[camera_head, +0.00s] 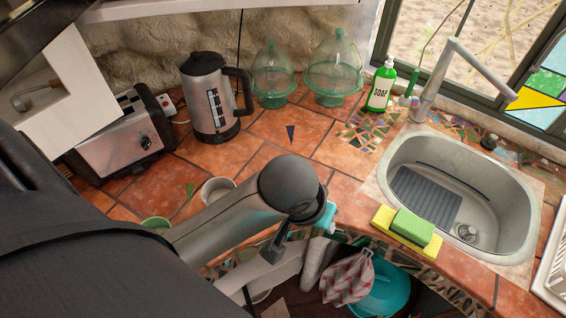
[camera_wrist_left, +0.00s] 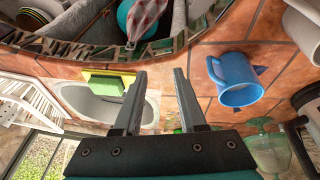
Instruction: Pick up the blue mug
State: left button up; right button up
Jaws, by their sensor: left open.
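The blue mug (camera_wrist_left: 236,79) lies in the left wrist view, right of my left gripper (camera_wrist_left: 159,72), on the terracotta tiled counter. Its handle points left, toward the fingers. The left gripper is open, with nothing between its two fingers, and the mug is outside them, not touching. In the head view my left arm reaches over the counter and its big joint covers the middle; I cannot make out the blue mug or the fingers there. My right gripper is in neither view.
A white cup (camera_head: 217,190) stands left of my arm. Behind are a steel kettle (camera_head: 211,103), a toaster (camera_head: 125,145), glass domes (camera_head: 273,75) and a green soap bottle (camera_head: 381,87). A sponge (camera_head: 412,228) lies beside the sink (camera_head: 480,180). Tiles before the domes are clear.

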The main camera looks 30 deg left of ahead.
pick_arm(q)
jog(key=w+a+r+n+y, duration=0.4)
jog(key=w+a+r+n, duration=0.2)
jog(key=w+a+n, duration=0.1)
jog(key=shift+s+a+b+x, duration=0.15)
jog(key=shift+b+x, duration=0.6)
jog(key=shift+x, duration=1.75)
jog(key=shift+s+a+b+x, duration=0.2)
jog(key=shift+b+x, duration=0.6)
jog(key=shift+x, duration=1.65)
jog(key=shift+w+a+b+x, duration=0.2)
jog(key=shift+b+x, duration=0.55)
jog(key=shift+x, duration=1.75)
jog(key=shift+s, duration=0.15)
jog(key=shift+r, duration=0.1)
jog(key=shift+c, duration=0.2)
jog(key=shift+g, duration=0.3)
grip_shut()
